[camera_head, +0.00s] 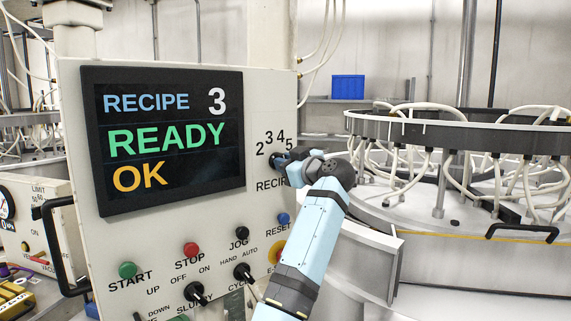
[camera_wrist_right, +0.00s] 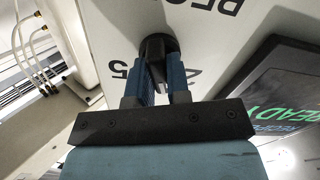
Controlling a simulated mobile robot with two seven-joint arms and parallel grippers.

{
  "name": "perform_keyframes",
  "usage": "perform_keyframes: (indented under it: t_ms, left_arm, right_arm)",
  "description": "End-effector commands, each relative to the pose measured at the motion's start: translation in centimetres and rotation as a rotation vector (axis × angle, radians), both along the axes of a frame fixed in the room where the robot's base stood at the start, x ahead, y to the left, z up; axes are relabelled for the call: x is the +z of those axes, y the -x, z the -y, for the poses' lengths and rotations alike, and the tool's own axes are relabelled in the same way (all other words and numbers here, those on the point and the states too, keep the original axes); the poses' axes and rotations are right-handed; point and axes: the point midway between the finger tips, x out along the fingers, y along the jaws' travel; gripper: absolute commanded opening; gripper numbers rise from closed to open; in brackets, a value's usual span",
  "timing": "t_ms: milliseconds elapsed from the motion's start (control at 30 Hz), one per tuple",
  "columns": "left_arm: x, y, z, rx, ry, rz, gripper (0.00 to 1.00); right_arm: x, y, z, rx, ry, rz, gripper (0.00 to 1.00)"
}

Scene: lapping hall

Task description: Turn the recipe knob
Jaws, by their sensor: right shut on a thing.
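The recipe knob (camera_wrist_right: 157,45) is black and round, on the white control panel (camera_head: 262,100). Numbers 2 to 5 are printed around it, with the word RECIPE below, partly covered by my arm. My right gripper (camera_wrist_right: 157,72) is shut on the knob, with a blue finger on each side of its grip. In the head view the right gripper (camera_head: 283,160) is at the panel's right side and hides most of the knob. The display (camera_head: 170,140) reads RECIPE 3, READY, OK. My left gripper is not in view.
Below the display are the green START button (camera_head: 128,270), red STOP button (camera_head: 190,249), black JOG button (camera_head: 242,230), blue RESET button (camera_head: 284,218) and black selector switches (camera_head: 195,293). A large round machine with white hoses (camera_head: 455,135) stands to the right.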

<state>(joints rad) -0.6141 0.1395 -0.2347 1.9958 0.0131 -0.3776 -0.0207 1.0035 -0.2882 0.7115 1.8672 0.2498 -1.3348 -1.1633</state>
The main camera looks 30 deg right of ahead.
Motion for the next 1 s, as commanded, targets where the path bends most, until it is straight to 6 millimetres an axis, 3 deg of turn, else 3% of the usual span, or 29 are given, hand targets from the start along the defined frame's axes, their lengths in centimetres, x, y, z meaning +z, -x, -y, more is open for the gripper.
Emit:
perform_keyframes:
  t_ms: [500, 1000]
  left_arm:
    - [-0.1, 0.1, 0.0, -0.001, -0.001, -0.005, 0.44]
    - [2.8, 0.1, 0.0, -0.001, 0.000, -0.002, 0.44]
  right_arm:
    - [-0.1, 0.0, 0.1, 0.000, -0.189, -0.025, 0.00]
    - [0.1, 0.0, 0.0, 0.000, -0.561, -0.060, 0.00]
